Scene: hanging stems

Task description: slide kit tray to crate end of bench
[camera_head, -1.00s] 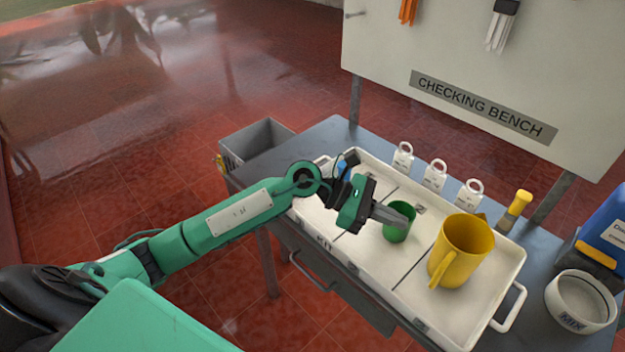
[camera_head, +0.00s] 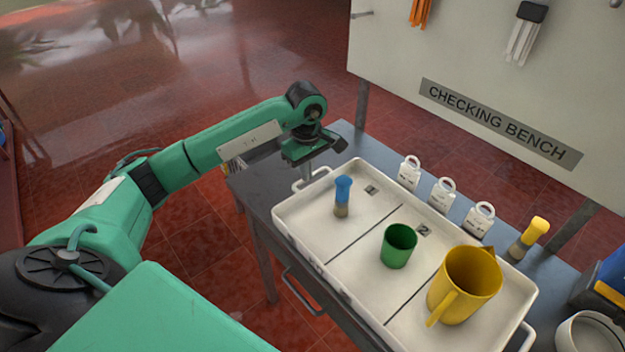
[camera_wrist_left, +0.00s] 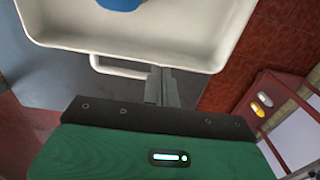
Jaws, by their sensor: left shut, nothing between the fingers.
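The white kit tray (camera_head: 350,258) lies on the grey bench (camera_head: 262,178). It holds a blue-topped item (camera_head: 343,194), a green cup (camera_head: 399,246) and a yellow jug (camera_head: 468,285) in separate sections. My left gripper (camera_head: 307,168) is shut and empty, pointing down at the tray's left end handle (camera_head: 298,182). In the left wrist view, its fingers (camera_wrist_left: 162,88) overlap the end of the handle (camera_wrist_left: 115,70) near the tray rim; I cannot tell if they touch. The grey crate past the bench's left end is almost wholly hidden by my arm. My right gripper is out of view.
Several white ringed weights (camera_head: 443,195) stand behind the tray. A yellow-capped item (camera_head: 529,240) stands near its back right corner. A white bowl (camera_head: 588,332) and blue box (camera_head: 608,285) are at the right. The bench's left end is bare.

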